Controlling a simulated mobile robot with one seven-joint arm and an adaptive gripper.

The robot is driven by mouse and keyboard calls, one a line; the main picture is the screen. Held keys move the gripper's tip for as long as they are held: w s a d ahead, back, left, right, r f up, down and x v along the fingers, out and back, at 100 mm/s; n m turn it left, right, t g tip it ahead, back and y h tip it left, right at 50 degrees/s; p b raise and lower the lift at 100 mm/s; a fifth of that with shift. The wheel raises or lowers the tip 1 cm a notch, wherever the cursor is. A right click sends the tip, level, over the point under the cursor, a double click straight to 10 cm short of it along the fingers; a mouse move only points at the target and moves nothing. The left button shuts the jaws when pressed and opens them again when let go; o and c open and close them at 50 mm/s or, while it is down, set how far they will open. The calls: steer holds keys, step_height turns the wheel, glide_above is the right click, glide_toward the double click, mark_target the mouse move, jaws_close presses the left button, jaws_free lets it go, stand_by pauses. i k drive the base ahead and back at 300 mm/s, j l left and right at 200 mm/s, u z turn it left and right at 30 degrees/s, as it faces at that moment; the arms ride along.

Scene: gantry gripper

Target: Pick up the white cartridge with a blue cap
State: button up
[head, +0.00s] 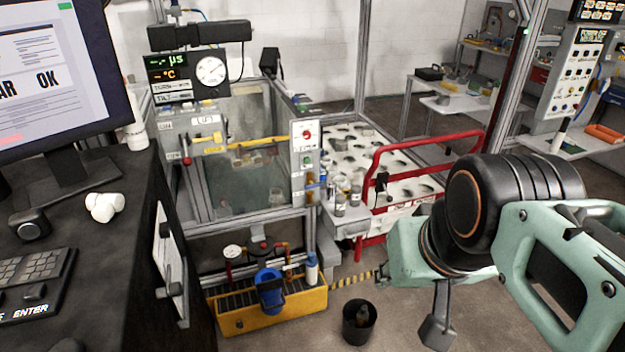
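A white cartridge with a blue cap (312,268) stands upright at the right end of the yellow tray (285,317), below the glass-walled tank. It is small in the head view, and its lower part is hard to make out. My mint-green and black arm fills the right foreground. A grey finger-like part of my gripper (437,328) hangs below it, to the right of the cartridge and apart from it. The rest of the gripper is hidden or unclear, so I cannot tell its opening.
A blue housing (269,291) and a gauge (233,252) are left of the cartridge. A black bin (358,320) stands on the floor in front. A red-railed cart (385,150) is behind. A dark desk (110,240) with a monitor (55,75) is at left.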

mark_target(311, 263)
steer(key=i+l+u, duration=0.1)
steer(key=i, duration=0.4)
steer(key=i+l, duration=0.2)
steer(key=i, duration=0.25)
steer(key=u, duration=0.05)
